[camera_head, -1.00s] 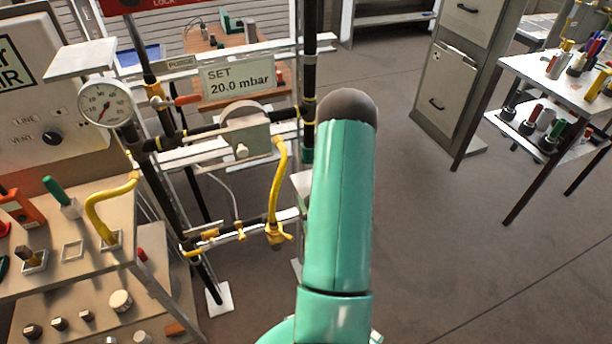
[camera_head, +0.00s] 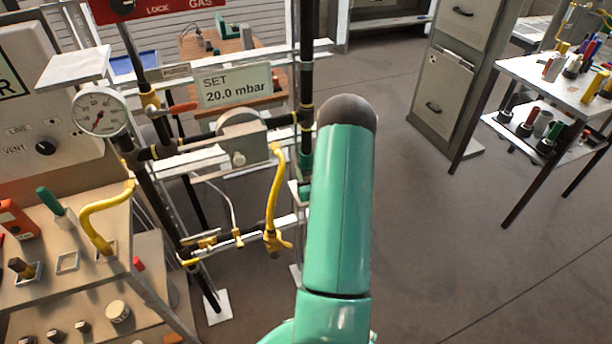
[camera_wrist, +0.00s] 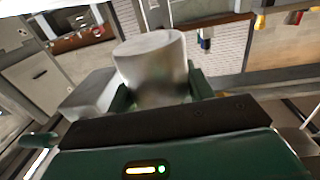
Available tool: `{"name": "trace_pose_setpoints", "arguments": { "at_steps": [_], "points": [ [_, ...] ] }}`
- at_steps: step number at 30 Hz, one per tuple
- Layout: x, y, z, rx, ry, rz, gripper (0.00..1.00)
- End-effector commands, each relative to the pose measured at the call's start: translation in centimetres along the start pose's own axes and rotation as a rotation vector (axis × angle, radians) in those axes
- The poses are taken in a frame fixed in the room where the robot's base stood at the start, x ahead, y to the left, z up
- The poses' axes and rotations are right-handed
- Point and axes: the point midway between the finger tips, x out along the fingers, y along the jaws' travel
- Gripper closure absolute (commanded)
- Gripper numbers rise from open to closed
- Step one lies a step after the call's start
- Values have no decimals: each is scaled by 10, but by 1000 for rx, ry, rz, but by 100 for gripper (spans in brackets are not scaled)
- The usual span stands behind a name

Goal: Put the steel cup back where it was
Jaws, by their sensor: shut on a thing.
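The steel cup (camera_wrist: 152,62) shows in the wrist view as a pale grey metal cylinder, slightly tilted in the picture. My gripper (camera_wrist: 160,98) is shut on it, with a dark green finger on each side of its lower part. The cup's lower end is hidden behind the gripper body. In the head view my green arm rises in the middle, and neither the gripper nor the cup can be made out there.
A pipe rig with a pressure gauge (camera_head: 99,111) and a "SET 20.0 mbar" sign (camera_head: 235,84) stands at left. A filing cabinet (camera_head: 445,85) and a cluttered white table (camera_head: 560,85) are at right. The floor between is clear.

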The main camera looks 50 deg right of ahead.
Motion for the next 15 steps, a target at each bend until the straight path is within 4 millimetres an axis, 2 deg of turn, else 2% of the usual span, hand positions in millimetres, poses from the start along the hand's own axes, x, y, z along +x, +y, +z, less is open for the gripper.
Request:
{"name": "trace_pose_setpoints", "arguments": {
  "at_steps": [1,4,15],
  "points": [
    [9,-1,0,0,2,-2,75],
    [19,0,0,0,1,-1,75],
    [21,-1,36,2,0,0,75]
  ]
}}
